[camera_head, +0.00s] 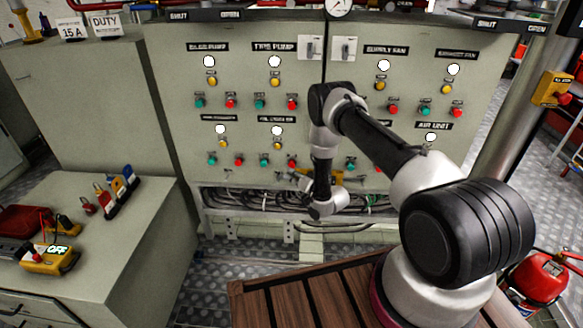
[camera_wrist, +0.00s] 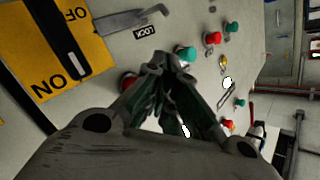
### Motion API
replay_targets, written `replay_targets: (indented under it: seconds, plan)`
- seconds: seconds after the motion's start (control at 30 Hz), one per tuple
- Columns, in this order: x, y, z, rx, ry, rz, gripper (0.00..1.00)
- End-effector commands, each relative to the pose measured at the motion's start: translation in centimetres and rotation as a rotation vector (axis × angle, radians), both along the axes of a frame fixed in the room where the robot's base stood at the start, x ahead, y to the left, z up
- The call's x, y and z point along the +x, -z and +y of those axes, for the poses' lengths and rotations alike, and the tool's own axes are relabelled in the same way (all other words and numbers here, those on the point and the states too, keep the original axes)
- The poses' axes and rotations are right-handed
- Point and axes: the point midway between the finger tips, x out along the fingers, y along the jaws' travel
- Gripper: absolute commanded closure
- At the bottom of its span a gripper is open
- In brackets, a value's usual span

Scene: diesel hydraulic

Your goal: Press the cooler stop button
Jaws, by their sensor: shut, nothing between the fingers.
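On the grey control panel (camera_head: 240,75), the middle group of the lower row has a label (camera_head: 277,118) that may read oil cooler but is too blurred to be sure. Under it are a teal button (camera_head: 265,160) and a red button (camera_head: 291,162). My gripper (camera_head: 299,177) is just below that red button, at the panel's lower edge. In the wrist view, my gripper's fingertips (camera_wrist: 170,64) are together and empty. A red button (camera_wrist: 127,81) shows partly hidden behind one finger, and a teal button (camera_wrist: 184,53) is just beyond the tips. Contact cannot be told.
Cables (camera_head: 250,199) run in an open recess below the panel. A bench (camera_head: 125,235) with tools stands at left.

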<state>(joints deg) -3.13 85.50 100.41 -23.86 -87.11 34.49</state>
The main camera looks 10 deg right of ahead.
Motion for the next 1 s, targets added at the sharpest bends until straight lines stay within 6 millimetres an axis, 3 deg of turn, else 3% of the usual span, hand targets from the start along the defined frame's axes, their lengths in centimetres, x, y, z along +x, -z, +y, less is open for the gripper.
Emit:
replay_targets:
  seconds: [0.27,0.7,1.0]
  plan:
    - [-0.4,0.0,0.2,0.0,-0.001,0.001,1.0]
    - [-4.3,0.0,1.5,0.0,-0.002,0.001,1.0]
    - [-4.8,0.0,1.6,-0.001,0.0,0.0,1.0]
